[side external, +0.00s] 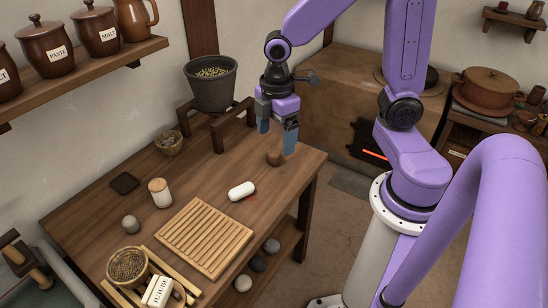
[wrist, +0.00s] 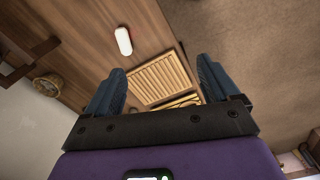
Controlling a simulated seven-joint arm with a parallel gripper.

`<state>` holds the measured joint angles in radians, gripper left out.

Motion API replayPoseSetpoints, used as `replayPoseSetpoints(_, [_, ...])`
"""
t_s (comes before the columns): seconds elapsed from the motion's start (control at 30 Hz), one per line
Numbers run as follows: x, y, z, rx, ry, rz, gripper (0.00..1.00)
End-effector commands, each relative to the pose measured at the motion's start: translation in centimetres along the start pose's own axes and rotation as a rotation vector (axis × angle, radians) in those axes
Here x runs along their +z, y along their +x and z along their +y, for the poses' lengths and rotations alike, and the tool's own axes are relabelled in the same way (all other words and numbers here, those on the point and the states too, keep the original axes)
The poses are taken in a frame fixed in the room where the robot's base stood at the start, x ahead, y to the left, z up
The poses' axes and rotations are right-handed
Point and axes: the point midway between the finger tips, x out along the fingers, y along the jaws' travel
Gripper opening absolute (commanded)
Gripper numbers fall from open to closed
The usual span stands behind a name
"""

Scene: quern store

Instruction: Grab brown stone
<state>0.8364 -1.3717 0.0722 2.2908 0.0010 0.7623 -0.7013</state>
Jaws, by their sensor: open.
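A small brown stone (side external: 274,158) lies on the wooden table (side external: 105,207) near its right edge in the side external view. My gripper (side external: 277,138) is above the table, close over the stone, with its blue fingers apart and nothing seen between them. In that view one fingertip is just above and right of the stone; whether they touch I cannot tell. In the wrist view my gripper (wrist: 160,68) is also open, and I cannot make out the brown stone there.
A white rounded object (side external: 242,191) lies in front of the stone; it also shows in the wrist view (wrist: 123,40). A slatted board (side external: 205,238) lies nearer the front. A dark hopper (side external: 211,88) on a wooden stand is behind left of my gripper.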

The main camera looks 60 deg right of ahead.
Motion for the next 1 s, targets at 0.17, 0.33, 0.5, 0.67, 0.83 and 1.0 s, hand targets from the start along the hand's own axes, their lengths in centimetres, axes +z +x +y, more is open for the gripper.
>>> replayPoseSetpoints(0.17, [2.1, 2.4, 6.2, -0.005, -0.040, -0.009, 0.88])
replayPoseSetpoints(0.33, [5.6, 4.8, 11.4, -0.009, -0.089, -0.011, 0.88])
replayPoseSetpoints(0.5, [9.8, 7.3, 15.1, -0.012, -0.135, -0.012, 0.88])
replayPoseSetpoints(0.67, [12.5, 8.7, 16.8, -0.012, -0.165, -0.012, 0.88])
replayPoseSetpoints(0.83, [13.4, 9.6, 17.3, -0.013, -0.178, -0.012, 0.88])
replayPoseSetpoints(1.0, [13.4, 12.0, 17.1, -0.016, -0.180, -0.012, 0.88])
